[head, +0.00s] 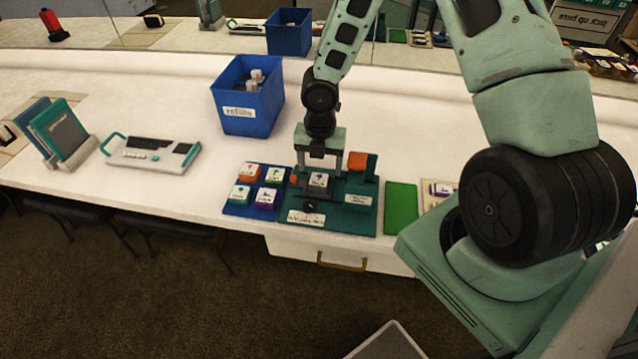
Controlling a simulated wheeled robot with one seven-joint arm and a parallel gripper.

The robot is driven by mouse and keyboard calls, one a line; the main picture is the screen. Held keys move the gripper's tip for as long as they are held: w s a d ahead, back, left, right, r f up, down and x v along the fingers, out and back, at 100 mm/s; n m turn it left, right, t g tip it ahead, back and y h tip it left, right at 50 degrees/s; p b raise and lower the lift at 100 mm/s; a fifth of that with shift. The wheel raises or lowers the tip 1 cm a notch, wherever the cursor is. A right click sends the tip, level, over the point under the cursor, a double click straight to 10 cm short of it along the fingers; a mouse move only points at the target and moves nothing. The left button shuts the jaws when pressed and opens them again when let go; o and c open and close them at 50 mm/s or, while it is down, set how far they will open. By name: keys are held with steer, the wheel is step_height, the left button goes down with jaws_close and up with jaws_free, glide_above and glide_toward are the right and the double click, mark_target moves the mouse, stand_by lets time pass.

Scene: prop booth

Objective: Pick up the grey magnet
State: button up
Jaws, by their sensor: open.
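A small grey-white block with a dark mark on top, which looks like the grey magnet (319,181), sits on a dark teal board (358,217) on the white counter. My gripper (319,170) points down over the board. Its two fingers are apart, one on each side of the block. I cannot tell whether either finger touches it. The block appears to rest on the board.
Several colored blocks sit on a blue mat (229,206) left of the board. A green pad (400,208) lies right, and a blue "refills" bin (247,116) stands behind. Free counter lies left of the mat.

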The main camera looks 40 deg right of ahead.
mark_target(319, 179)
step_height(319, 179, down, 5)
steer(key=shift+w+r, duration=0.1)
steer(key=c, duration=1.2)
steer(key=shift+o, duration=0.2)
steer(key=shift+r, duration=0.1)
